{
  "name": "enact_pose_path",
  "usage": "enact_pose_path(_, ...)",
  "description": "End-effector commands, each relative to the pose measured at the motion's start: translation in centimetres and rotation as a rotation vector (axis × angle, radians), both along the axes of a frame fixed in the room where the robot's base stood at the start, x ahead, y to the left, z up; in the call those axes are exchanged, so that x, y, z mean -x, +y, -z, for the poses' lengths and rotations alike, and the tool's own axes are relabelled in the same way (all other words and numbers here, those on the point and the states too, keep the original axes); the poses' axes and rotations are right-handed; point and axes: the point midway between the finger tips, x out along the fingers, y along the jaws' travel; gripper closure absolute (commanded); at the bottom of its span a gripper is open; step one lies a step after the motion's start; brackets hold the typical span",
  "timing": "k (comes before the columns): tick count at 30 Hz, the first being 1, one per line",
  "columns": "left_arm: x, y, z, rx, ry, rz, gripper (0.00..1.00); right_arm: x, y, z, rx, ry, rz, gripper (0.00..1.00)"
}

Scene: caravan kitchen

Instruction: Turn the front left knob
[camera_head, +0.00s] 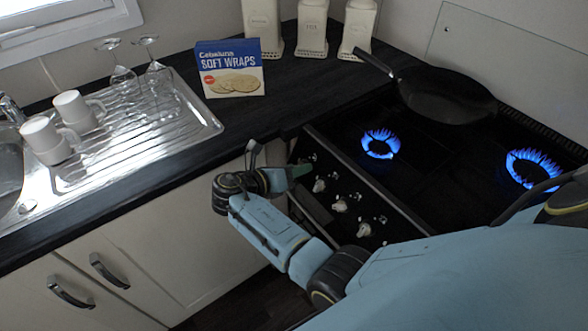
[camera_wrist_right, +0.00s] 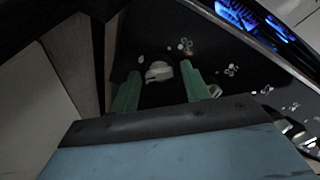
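The stove's front panel (camera_head: 348,190) carries a row of pale knobs. Three show in the head view: one knob (camera_head: 319,186) nearest my gripper, a middle knob (camera_head: 340,205) and a far-right knob (camera_head: 364,230). My right gripper (camera_head: 292,171) is at the left end of the panel, its green fingertips near it. In the right wrist view, the open green fingers (camera_wrist_right: 161,88) stand on either side of a pale knob (camera_wrist_right: 158,71), with gaps visible; contact cannot be told. That knob is hidden by the gripper in the head view. My left gripper is not in view.
Blue flames burn at one burner (camera_head: 380,144) near the panel and another (camera_head: 533,169) at the right. A black pan (camera_head: 447,95) sits at the back. A soft wraps box (camera_head: 231,69), mugs (camera_head: 52,139) and a drainer (camera_head: 185,137) stand left.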

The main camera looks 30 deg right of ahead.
Motion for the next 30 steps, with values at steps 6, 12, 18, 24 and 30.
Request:
enact_pose_path(6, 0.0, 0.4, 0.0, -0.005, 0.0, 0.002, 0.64, 0.0, 0.0, 0.0, 0.0, 0.0, 0.0, 0.83)
enact_pose_path(12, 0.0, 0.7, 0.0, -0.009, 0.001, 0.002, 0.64, 0.0, 0.0, 0.0, -0.001, -0.002, 0.002, 0.93)
enact_pose_path(18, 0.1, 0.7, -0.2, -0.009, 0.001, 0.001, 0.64, 0.0, 0.1, 0.0, -0.003, -0.038, 0.019, 0.93)
enact_pose_path(24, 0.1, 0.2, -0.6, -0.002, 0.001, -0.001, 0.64, 0.0, 0.1, -0.1, -0.01, -0.137, 0.066, 0.93)
enact_pose_path(30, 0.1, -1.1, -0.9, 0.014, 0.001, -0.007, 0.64, -0.1, 0.1, 0.0, -0.023, -0.295, 0.138, 0.93)
